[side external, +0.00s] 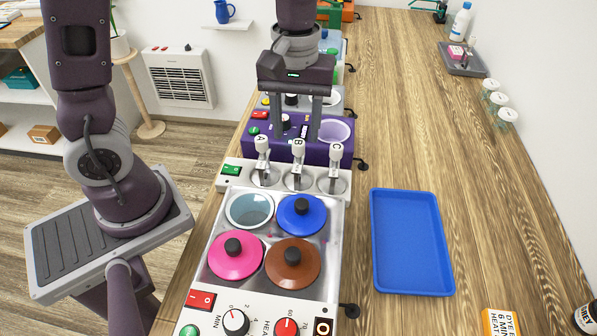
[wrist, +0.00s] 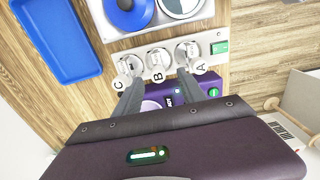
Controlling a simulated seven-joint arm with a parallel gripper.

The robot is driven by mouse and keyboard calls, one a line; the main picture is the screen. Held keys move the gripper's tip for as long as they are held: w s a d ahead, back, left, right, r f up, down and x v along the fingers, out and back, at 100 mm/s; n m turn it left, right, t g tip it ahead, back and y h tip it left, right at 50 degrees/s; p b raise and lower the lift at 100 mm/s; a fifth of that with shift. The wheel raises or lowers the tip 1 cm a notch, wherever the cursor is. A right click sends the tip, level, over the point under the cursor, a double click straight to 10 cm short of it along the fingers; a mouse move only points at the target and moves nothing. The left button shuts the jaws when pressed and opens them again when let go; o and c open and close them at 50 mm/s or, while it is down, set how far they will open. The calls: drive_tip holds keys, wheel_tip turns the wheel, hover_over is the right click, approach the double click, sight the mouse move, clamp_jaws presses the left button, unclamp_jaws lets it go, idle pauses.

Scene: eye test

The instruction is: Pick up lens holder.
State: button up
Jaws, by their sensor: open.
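Three upright pieces with white tags lettered A (side external: 262,145), B (side external: 298,148) and C (side external: 336,152) stand in round metal wells on a white panel. They look like lens holders; the lenses cannot be made out. In the wrist view, A (wrist: 201,67), B (wrist: 157,75) and C (wrist: 118,84) lie in a row beyond my fingers. My gripper (side external: 296,138) is open, pointing down over the purple unit, just behind the row. In the wrist view my gripper (wrist: 159,78) has its fingers spread to either side of B, with nothing seen held.
In front of the row are a blue lid (side external: 301,215), a pink lid (side external: 236,260), a brown lid (side external: 292,268) and an open pot (side external: 249,209). A purple unit (side external: 317,154) stands behind the row. An empty blue tray (side external: 412,245) lies right on the wooden table.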

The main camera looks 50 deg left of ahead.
sight(298, 161)
drive_tip(key=f, duration=0.9)
drive_tip(key=shift+w+f, duration=0.25)
drive_tip(key=shift+f, duration=0.05)
drive_tip(key=shift+c, duration=0.5)
clamp_jaws()
